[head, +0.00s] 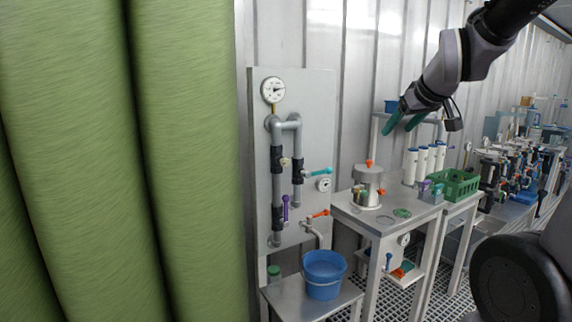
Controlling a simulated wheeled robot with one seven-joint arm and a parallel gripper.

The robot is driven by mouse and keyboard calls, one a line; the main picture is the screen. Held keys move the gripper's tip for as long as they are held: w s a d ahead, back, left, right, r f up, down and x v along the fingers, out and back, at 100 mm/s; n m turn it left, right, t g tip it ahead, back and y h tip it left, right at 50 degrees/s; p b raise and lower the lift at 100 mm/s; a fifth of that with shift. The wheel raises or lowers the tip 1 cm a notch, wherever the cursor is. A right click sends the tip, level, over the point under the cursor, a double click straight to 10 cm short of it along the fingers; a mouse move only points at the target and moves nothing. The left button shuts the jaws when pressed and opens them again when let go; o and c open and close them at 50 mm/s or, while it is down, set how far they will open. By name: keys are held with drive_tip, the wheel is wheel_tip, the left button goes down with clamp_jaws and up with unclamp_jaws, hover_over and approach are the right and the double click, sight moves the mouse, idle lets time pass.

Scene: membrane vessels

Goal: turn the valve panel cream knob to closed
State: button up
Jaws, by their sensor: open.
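The grey valve panel (322,105) stands upright in the middle of the head view, against the corrugated wall. The small cream knob (284,162) sits on the black fitting of its left grey pipe. The knob is too small to tell which way it points. My gripper (398,130) is up to the right of the panel, apart from it, with its two green fingers spread and pointing down-left. Nothing shows between them.
The panel also carries a teal handle (318,172), a purple handle (286,206), an orange handle (320,214) and gauges. A blue bucket (323,276) stands below. Large green cylinders (190,150) fill the left. A steel table (375,215) with a metal vessel stands right.

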drive_tip(key=w+a+f+n+t, duration=0.2)
drive_tip(key=w+a+f+n, duration=0.15)
drive_tip(key=w+n, duration=0.35)
drive_tip(key=n+t+y, duration=0.3)
drive_tip(key=n+y, duration=0.5)
drive_tip(key=n, duration=1.3)
approach(287, 163)
drive_tip(key=x, duration=1.1)
clamp_jaws()
